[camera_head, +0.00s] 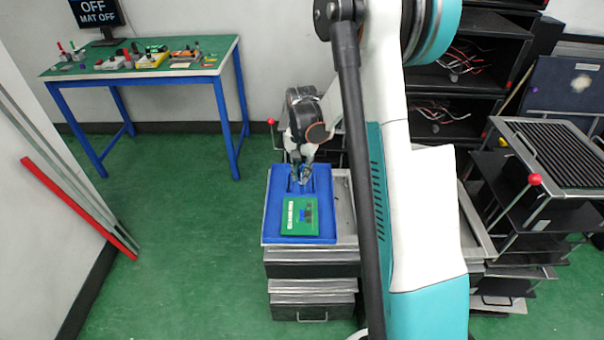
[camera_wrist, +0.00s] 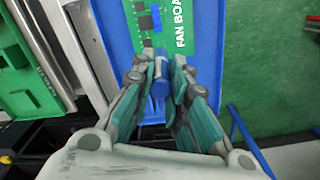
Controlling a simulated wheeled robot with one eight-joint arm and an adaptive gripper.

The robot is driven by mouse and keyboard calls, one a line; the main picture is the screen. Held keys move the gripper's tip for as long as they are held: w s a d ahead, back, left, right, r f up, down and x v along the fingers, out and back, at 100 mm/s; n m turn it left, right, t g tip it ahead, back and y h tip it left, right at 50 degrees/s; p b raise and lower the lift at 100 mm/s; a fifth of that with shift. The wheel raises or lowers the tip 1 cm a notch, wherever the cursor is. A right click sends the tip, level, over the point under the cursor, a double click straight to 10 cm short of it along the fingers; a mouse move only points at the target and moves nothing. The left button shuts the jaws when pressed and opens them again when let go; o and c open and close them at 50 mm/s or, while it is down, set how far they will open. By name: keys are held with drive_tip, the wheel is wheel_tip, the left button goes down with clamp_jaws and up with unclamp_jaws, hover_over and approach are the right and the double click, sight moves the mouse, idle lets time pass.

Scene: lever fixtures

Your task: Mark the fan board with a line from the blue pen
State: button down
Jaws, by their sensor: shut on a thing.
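The fan board (camera_head: 299,216) is a green circuit board with white lettering and dark parts. It lies flat on a blue tray (camera_head: 270,230) on top of a stack of drawers. The fan board also shows at the top of the wrist view (camera_wrist: 163,32). My gripper (camera_head: 302,178) is over the far part of the tray, beyond the board's far edge. In the wrist view my gripper (camera_wrist: 162,72) is shut on the blue pen (camera_wrist: 160,86), which sits between the two fingers. The pen's tip and any contact with the board cannot be made out.
A green-topped table (camera_head: 140,72) with small items and a monitor (camera_head: 97,14) stands at the back left. Dark shelves (camera_head: 465,60) and a cart (camera_head: 555,150) crowd the right. Another green panel (camera_wrist: 25,70) shows left in the wrist view. Green floor (camera_head: 180,220) left is clear.

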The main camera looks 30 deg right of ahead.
drive_tip(key=shift+r, duration=0.1)
drive_tip(key=shift+r+p, duration=0.95)
drive_tip(key=shift+r, duration=0.55)
drive_tip(key=shift+f, duration=0.1)
drive_tip(key=shift+d, duration=0.1)
